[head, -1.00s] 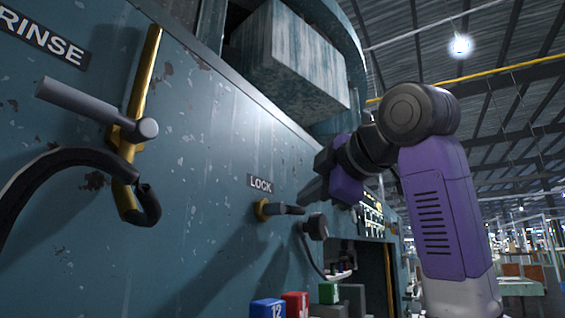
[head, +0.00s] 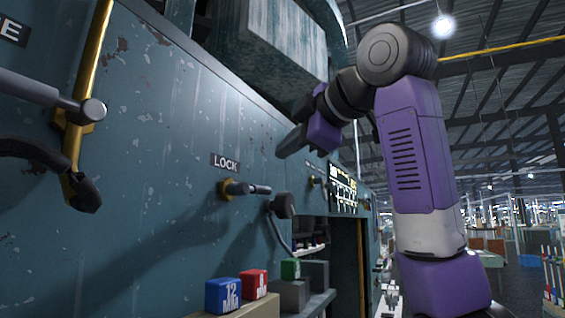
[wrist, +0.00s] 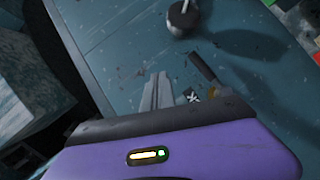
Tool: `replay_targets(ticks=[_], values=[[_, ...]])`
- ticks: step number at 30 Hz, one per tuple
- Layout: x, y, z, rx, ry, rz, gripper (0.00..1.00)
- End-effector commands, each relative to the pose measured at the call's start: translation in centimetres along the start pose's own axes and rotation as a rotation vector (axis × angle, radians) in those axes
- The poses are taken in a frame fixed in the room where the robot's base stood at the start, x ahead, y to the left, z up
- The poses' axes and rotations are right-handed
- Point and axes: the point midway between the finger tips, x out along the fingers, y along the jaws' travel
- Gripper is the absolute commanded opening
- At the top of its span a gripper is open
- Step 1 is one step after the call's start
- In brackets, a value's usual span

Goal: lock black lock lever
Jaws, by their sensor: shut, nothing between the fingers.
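The lock lever (head: 250,188) is a short grey and dark bar on a brass base, under the LOCK label (head: 225,162) on the blue-green panel. It points right, about level. In the wrist view the lever (wrist: 206,73) lies just right of my fingers, beside the partly hidden label. My gripper (head: 288,146) is above and to the right of the lever, apart from it. Its fingers are shut and empty; they also show in the wrist view (wrist: 157,92).
A black knob (head: 282,205) on a stem sits just right of the lever. A brass-mounted grey handle (head: 40,92) is at far left. A large box (head: 275,45) overhangs above.

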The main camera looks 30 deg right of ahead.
Motion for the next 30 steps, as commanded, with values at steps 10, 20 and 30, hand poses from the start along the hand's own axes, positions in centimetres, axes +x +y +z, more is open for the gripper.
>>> replay_targets(ticks=[10,20,30], values=[[-5.4,3.0,1.7,-0.002,0.000,0.001,0.00],[-6.7,3.8,2.0,-0.002,0.001,-0.002,0.00],[-6.7,3.8,2.0,-0.002,0.001,-0.001,0.00]])
